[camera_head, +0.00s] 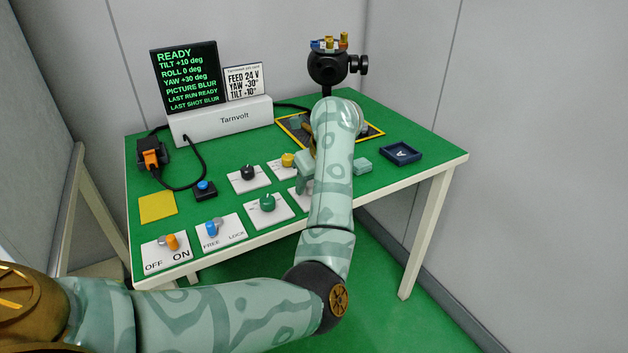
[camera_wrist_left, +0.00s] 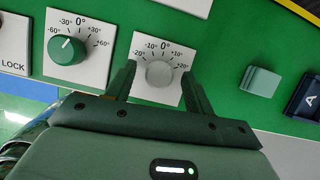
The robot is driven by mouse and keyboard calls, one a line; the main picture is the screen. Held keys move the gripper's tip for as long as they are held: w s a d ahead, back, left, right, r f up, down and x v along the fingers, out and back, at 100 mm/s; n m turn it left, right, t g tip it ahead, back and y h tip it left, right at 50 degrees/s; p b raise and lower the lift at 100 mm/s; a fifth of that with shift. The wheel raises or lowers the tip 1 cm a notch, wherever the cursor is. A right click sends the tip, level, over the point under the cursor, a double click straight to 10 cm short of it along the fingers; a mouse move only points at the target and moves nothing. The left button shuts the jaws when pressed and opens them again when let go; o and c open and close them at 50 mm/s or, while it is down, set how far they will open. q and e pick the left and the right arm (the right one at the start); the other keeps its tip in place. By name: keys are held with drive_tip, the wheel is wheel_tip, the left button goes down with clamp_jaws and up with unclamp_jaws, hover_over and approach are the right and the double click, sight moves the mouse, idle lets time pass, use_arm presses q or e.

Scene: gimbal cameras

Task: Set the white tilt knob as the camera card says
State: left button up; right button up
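The white tilt knob (camera_wrist_left: 159,74) sits on a white plate marked -20° to +20° in the left wrist view; I cannot clearly make out its pointer. My left gripper (camera_wrist_left: 160,72) is open, one finger on each side of the knob with small gaps. In the head view my left gripper (camera_head: 304,178) and forearm hide the knob and most of its plate. The card (camera_head: 243,82) reads FEED 24 V, YAW +30°, TILT +10°. The screen (camera_head: 187,77) reads READY, TILT +10 deg, ROLL 0 deg, YAW +30 deg, PICTURE BLUR. My right gripper is not in view.
A green knob (camera_head: 267,203), black knob (camera_head: 248,172) and yellow knob (camera_head: 288,160) stand nearby. The orange switch (camera_head: 172,242) is toward ON, and a blue lever (camera_head: 211,228) is at the FREE side. A pale green block (camera_head: 362,166) and dark tray (camera_head: 401,153) lie right. The gimbal head (camera_head: 328,68) stands behind.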

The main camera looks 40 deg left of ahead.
use_arm(q)
drive_tip(key=shift+r, duration=0.1)
drive_tip(key=shift+d+r, duration=0.1)
drive_tip(key=shift+r, duration=0.15)
drive_tip(key=p+v, duration=0.7)
drive_tip(key=v, duration=0.8)
drive_tip(key=shift+d+r+p, duration=0.15)
drive_tip(key=shift+r+p, duration=0.1)
drive_tip(key=shift+p, duration=0.15)
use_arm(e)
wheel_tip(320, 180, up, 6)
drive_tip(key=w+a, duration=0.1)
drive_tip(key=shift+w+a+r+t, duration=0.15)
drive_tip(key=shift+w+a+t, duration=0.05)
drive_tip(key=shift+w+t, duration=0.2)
use_arm(q)
drive_tip(key=shift+s, duration=0.1)
